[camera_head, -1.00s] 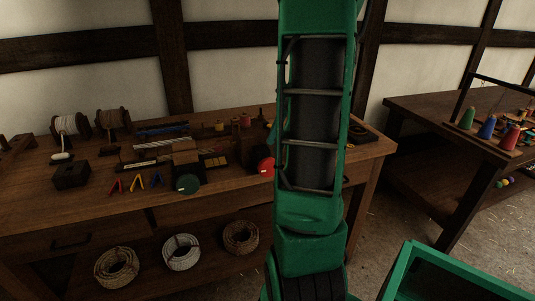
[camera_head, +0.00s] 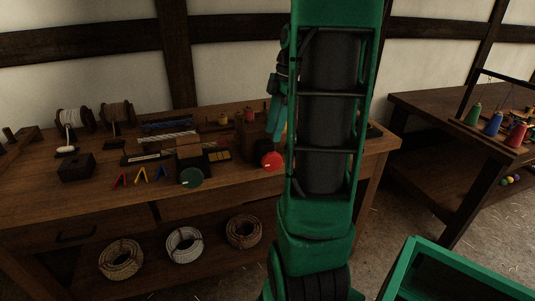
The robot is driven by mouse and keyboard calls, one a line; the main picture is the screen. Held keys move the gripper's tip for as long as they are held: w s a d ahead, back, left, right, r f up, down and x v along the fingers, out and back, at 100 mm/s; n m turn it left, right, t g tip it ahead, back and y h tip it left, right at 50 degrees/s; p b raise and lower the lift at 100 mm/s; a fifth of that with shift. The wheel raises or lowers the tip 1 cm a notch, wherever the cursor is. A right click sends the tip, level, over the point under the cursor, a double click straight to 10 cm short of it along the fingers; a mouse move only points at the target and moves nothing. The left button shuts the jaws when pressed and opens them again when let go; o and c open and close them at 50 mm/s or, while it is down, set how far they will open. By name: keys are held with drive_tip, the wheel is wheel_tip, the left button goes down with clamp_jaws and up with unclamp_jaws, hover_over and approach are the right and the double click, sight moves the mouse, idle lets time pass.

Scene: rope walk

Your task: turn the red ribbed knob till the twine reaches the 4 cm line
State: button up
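The red knob (camera_head: 271,161) sits at the front of the workbench (camera_head: 235,188), just left of my green arm. Its ribs are too small to make out. A white mark shows on its face. My gripper (camera_head: 274,128) shows in part beside the arm, pointing down above and behind the red knob, apart from it as far as I can see. Whether its fingers are open or shut is not clear. The twine and the 4 cm line cannot be made out from here.
A green knob (camera_head: 191,178) is left of the red one, with coloured clips (camera_head: 141,176) beside it. Spools (camera_head: 74,121) stand at the back left. Rope coils (camera_head: 184,245) lie on the lower shelf. A second table (camera_head: 420,110) with coloured cones stands right.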

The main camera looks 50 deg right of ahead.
sight(269, 154)
drive_tip(key=shift+w+a+r+g+h, duration=0.15)
drive_tip(key=shift+a+r+h, duration=0.1)
drive_tip(key=shift+a, duration=0.15)
drive_tip(key=shift+w+a+r+g+h, duration=0.1)
drive_tip(key=shift+a+r+g+h, duration=0.05)
drive_tip(key=shift+a+h, duration=0.15)
drive_tip(key=shift+s+a+r+h, duration=0.2)
drive_tip(key=shift+a+r+h, duration=0.15)
drive_tip(key=shift+a, duration=0.15)
drive_tip(key=shift+s+a+f+g, duration=0.1)
drive_tip(key=shift+s+g, duration=0.05)
drive_tip(key=shift+g, duration=0.15)
wheel_tip(269, 154, down, 11)
drive_tip(key=shift+r, duration=0.2)
clamp_jaws()
